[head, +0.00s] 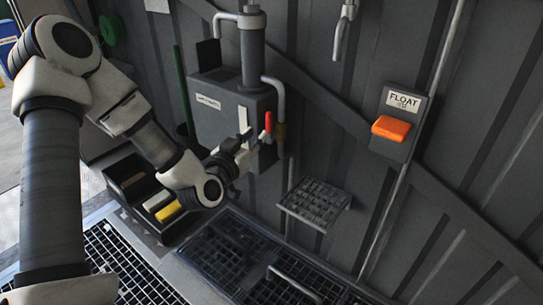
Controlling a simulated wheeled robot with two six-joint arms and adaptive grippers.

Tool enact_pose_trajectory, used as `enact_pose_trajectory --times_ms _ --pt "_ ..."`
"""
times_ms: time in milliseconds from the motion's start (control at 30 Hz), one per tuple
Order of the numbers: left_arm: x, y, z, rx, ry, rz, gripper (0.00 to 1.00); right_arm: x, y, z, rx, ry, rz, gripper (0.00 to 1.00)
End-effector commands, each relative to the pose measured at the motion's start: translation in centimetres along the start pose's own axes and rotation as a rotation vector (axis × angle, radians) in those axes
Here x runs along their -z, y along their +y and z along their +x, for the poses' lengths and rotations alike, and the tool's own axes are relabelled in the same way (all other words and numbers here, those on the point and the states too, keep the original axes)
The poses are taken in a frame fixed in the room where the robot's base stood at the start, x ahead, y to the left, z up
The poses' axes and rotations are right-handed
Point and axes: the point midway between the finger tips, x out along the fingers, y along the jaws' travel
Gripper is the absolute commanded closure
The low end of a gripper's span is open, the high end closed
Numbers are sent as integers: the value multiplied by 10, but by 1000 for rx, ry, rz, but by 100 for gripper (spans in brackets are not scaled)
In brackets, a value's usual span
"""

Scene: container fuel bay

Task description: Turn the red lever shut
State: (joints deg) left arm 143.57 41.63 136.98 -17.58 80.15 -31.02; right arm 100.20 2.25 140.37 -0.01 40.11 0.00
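The red lever (267,122) stands about upright on a brass-coloured valve (281,131) at the right side of a grey wall box (228,105). My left gripper (256,136) is just left of the lever and slightly below it, in front of the box. Its fingers look apart and point toward the lever, with nothing seen between them. I cannot tell whether a fingertip touches the lever. My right gripper is not in view.
An orange float switch (391,128) is on the wall at right. A small grated shelf (315,203) juts out below the valve. A black tray (133,180) with a yellow item sits under my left forearm. Floor grates (228,252) lie below.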

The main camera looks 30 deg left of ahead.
Motion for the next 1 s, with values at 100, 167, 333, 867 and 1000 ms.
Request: enact_pose_trajectory --times_ms 100,167,333,867,1000 --pt "0 1 5 -2 12 2 70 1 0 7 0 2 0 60" --pt "1 1 12 -2 12 4 70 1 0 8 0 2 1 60" --pt "0 1 45 -2 12 7 70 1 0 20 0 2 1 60" --pt "3 1 79 -2 8 1 88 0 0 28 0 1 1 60" --pt "3 1 79 -2 8 1 100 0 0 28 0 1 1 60"
